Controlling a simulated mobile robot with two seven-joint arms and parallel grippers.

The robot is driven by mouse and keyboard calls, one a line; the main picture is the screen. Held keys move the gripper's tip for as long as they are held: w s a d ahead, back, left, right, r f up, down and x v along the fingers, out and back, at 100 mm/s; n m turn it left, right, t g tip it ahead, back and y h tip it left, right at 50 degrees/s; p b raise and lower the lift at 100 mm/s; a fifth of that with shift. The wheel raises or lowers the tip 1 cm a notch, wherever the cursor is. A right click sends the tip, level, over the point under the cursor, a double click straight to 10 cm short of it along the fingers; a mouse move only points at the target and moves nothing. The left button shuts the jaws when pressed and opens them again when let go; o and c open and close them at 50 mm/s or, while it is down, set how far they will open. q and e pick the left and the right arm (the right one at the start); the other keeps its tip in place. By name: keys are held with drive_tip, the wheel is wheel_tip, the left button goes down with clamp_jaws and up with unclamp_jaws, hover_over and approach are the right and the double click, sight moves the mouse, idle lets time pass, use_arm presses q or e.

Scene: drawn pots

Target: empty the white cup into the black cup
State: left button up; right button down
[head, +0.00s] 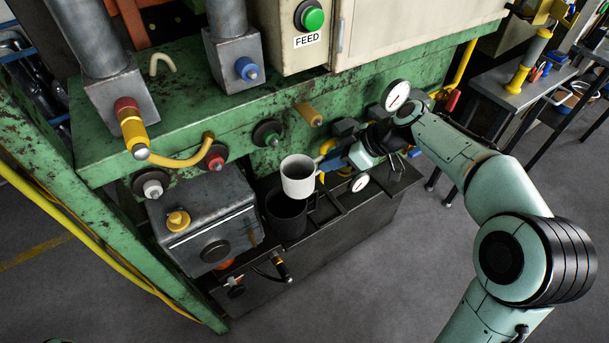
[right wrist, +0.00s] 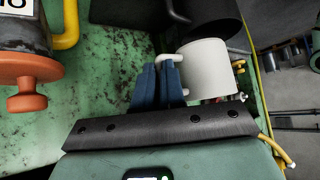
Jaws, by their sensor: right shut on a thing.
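The white cup (head: 299,181) is held in the air in the head view, close to upright, with its opening facing up. What lies inside it is too small to tell. The black cup (head: 287,216) stands on the dark shelf just below and slightly left of it. My right gripper (head: 329,166) is shut on the white cup's handle, at the cup's right side. In the right wrist view the blue fingers (right wrist: 158,86) pinch the handle, and the white cup (right wrist: 207,68) is right of them. A dark round body shows behind it. My left gripper is not in view.
The green machine frame (head: 170,100) rises behind the cups, with knobs and yellow pipes sticking out. A grey metal box (head: 205,215) stands left of the black cup. The dark shelf (head: 345,222) has gauges and fittings at right. Open floor lies in front.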

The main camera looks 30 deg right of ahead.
drive_tip(key=s+a+r, duration=0.2)
drive_tip(key=s+r, duration=0.2)
drive_tip(key=shift+s, duration=0.3)
drive_tip(key=shift+a, duration=0.1)
idle(0.4)
